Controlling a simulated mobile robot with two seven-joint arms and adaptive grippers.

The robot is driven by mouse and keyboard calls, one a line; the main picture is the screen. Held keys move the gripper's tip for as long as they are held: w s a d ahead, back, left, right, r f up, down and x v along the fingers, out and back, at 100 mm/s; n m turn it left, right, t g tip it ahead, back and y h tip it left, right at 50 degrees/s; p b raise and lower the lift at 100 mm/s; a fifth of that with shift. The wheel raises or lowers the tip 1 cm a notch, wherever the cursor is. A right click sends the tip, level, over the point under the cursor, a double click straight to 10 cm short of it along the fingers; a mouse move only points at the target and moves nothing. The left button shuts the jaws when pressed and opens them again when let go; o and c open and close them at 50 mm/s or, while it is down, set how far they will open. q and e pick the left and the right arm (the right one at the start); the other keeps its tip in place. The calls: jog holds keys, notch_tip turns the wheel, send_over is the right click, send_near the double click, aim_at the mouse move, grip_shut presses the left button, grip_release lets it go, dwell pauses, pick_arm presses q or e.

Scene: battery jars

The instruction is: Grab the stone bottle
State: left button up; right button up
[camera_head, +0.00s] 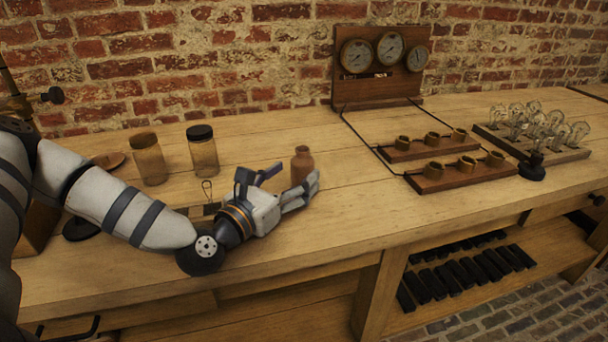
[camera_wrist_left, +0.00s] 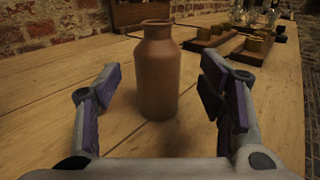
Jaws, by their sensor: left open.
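The stone bottle (camera_head: 302,163) is a small brown bottle with a narrow neck, standing upright on the wooden bench. It also shows in the left wrist view (camera_wrist_left: 158,75), in the middle. My left gripper (camera_head: 292,186) is beside the bottle, with its fingers pointing towards it. In the left wrist view the gripper (camera_wrist_left: 163,95) is open, with one finger on each side of the bottle. Clear gaps show between the bottle and both fingers. The lower part of the bottle is partly hidden by the gripper in the head view. My right gripper is not in view.
Two jars (camera_head: 147,160) (camera_head: 202,151) stand left of the bottle. A gauge panel (camera_head: 379,90) stands against the brick wall. Wooden terminal blocks (camera_head: 463,172) and a rack of bulbs (camera_head: 532,146) lie to the right. The bench between bottle and blocks is clear.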

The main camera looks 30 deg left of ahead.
aim_at(295, 174)
pick_arm(q)
jog(key=w, duration=0.4)
jog(key=shift+w+a+f, duration=0.15)
jog(key=shift+w+f, duration=0.15)
jog(key=c, duration=1.4)
jog(key=shift+r, duration=0.1)
